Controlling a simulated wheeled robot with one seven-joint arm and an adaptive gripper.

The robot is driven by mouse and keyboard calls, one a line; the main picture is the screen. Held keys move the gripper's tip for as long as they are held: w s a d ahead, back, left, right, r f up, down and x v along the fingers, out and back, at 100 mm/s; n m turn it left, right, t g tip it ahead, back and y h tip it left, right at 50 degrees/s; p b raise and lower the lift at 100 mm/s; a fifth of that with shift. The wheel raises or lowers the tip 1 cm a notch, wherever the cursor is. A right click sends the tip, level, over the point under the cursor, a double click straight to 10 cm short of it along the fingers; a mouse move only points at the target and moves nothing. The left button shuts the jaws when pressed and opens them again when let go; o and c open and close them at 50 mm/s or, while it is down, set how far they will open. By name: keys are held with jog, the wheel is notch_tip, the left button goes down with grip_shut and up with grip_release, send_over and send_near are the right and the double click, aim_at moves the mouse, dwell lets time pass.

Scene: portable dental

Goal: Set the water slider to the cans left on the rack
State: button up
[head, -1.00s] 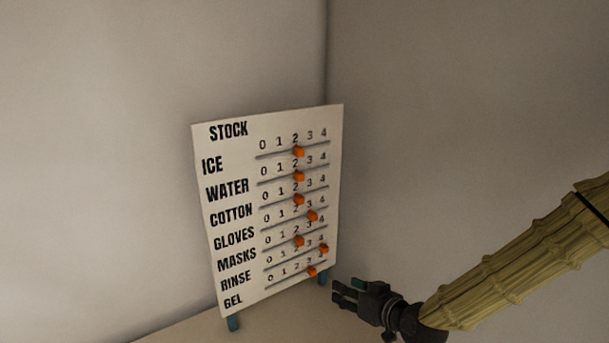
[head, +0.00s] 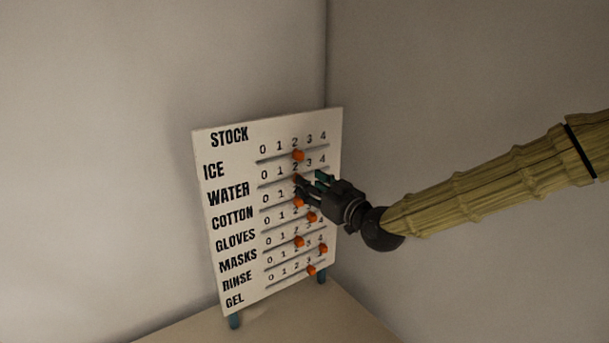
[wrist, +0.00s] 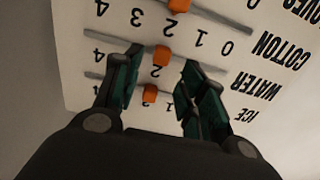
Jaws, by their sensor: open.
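The stock board (head: 225,240) stands upright, with labelled rows numbered 0 to 4. The water slider's orange knob (wrist: 161,56) sits at about 2 in the wrist view. In the head view, my dark finger mostly covers it. My gripper (head: 309,180) is open at the board, and in the wrist view its fingertips (wrist: 162,58) lie on either side of the water knob. I cannot tell whether either finger touches it. The rack and the cans are not in view.
The ice knob (head: 298,155) is just above and the cotton knob (head: 298,202) just below, both at about 2. Several other orange knobs are lower. The board stands on a pale surface (head: 290,318) in a wall corner.

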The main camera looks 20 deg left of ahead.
jog(key=shift+p+x, duration=0.55)
jog(key=shift+x, duration=1.4)
grip_shut()
